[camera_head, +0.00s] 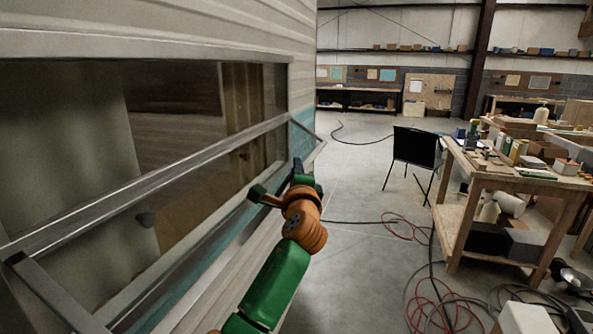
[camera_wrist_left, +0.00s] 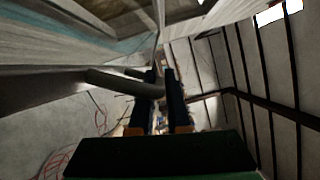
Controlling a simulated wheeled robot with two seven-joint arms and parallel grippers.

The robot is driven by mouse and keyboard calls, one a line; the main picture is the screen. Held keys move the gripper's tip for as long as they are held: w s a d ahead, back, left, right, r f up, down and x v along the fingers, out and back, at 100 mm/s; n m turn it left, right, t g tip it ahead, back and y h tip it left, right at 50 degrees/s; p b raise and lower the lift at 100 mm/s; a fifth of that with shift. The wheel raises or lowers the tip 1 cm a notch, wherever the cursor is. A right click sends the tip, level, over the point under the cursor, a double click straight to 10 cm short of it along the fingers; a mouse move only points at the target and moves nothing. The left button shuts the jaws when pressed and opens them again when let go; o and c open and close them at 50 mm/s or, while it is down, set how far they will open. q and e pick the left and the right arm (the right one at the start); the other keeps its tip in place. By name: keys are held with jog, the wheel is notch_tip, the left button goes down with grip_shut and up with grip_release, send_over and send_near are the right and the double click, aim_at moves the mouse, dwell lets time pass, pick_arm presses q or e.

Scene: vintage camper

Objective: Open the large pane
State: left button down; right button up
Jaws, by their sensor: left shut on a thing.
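The large pane (camera_head: 190,195) is a long framed window on the side of the cream camper. Its metal frame stands out from the wall at an angle, with slanting end pieces at the lower left and right. My left gripper (camera_head: 280,180), green and orange, is at the right end of the pane's lower edge. In the left wrist view my left gripper (camera_wrist_left: 162,95) is shut, and a grey rounded bar (camera_wrist_left: 125,82) reaches its fingers. The exact contact is partly hidden by the fingers. My right gripper is not in view.
A wooden workbench (camera_head: 520,178) with tools and bottles stands at the right. Red and black cables (camera_head: 405,225) lie on the concrete floor. Floor between the camper and the chair is mostly clear.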

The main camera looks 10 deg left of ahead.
pick_arm(q)
jog(key=c, duration=0.9)
grip_release()
jog(key=shift+s+f, duration=0.1)
jog(key=shift+s, duration=0.15)
jog(key=b+v, duration=0.3)
jog(key=v, duration=0.3)
jog(key=shift+s+d+b, duration=0.15)
jog(key=shift+s+b, duration=0.15)
